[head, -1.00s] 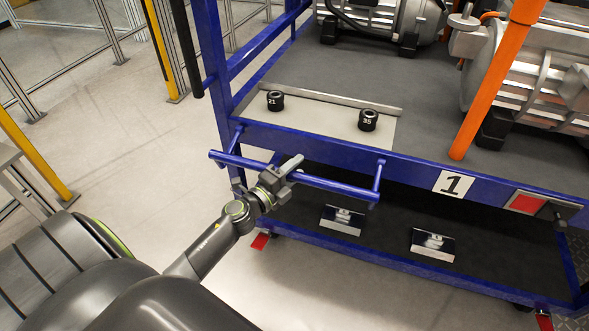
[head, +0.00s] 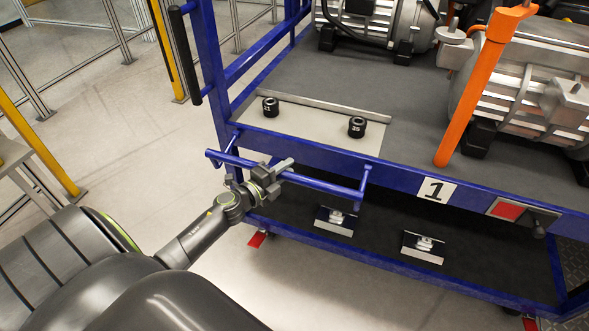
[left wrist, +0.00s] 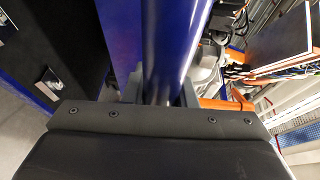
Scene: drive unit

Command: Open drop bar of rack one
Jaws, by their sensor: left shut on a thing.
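Rack one is a blue-framed cart with a white "1" plate (head: 435,191) on its front edge. A blue horizontal bar (head: 325,185) stands out from the left part of that front edge on short arms. My left gripper (head: 272,176) is shut on this bar, left of its middle. In the left wrist view the blue bar (left wrist: 172,45) runs between the fingers, which are partly hidden by the gripper body. An orange bar (head: 473,98) stands steeply tilted at the rack's front edge, right of my gripper and apart from it. My right gripper is not in view.
Two black knobs, 21 (head: 270,106) and 35 (head: 356,127), stand on a pale plate. Motors (head: 545,95) sit on the grey deck. The lower shelf (head: 375,235) holds two metal blocks. A red latch plate (head: 508,210) is at right. Floor at left is clear.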

